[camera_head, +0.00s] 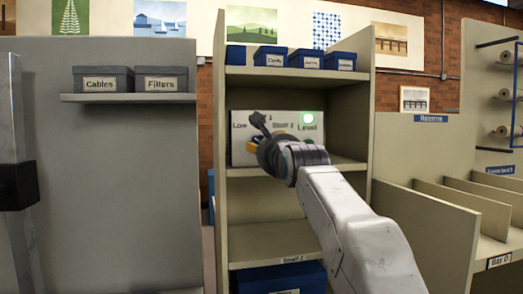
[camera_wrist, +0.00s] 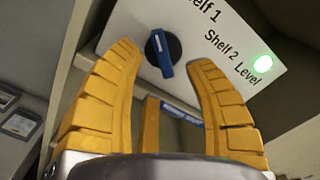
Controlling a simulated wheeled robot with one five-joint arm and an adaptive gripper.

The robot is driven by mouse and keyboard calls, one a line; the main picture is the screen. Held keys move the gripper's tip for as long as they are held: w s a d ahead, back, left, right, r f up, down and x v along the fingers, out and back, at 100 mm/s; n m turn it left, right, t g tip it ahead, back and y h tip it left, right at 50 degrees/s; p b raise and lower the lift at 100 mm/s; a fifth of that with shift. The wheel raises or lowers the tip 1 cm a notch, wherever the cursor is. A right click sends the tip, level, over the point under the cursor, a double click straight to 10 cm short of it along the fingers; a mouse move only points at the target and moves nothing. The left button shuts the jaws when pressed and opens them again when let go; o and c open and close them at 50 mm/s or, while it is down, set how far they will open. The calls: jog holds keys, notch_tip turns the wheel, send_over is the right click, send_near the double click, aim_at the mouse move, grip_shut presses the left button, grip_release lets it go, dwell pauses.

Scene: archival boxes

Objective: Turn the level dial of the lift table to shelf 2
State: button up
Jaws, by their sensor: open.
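The level dial (camera_wrist: 163,50) is a round black knob with a blue bar across it, on a white panel (camera_wrist: 215,30). The panel is tilted in the wrist view and carries the labels Shelf 1, Shelf 2 and Level. My gripper (camera_wrist: 165,60) is open, with one yellow finger on each side of the dial. No clear contact shows. I cannot tell which label the bar marks. In the head view the panel (camera_head: 240,152) stands in the shelf unit, and my gripper (camera_head: 272,140) covers its middle, hiding the dial.
A green light (camera_head: 308,119) glows on the panel; it also shows in the wrist view (camera_wrist: 263,63). Blue boxes (camera_head: 271,56) line the shelf above. A large blue box (camera_head: 280,278) sits below. Boxes labelled Cables (camera_head: 103,80) and Filters (camera_head: 161,80) stand on the left.

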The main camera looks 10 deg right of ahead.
jog(key=shift+w+p, duration=0.65)
jog(key=shift+w, duration=1.6)
grip_shut()
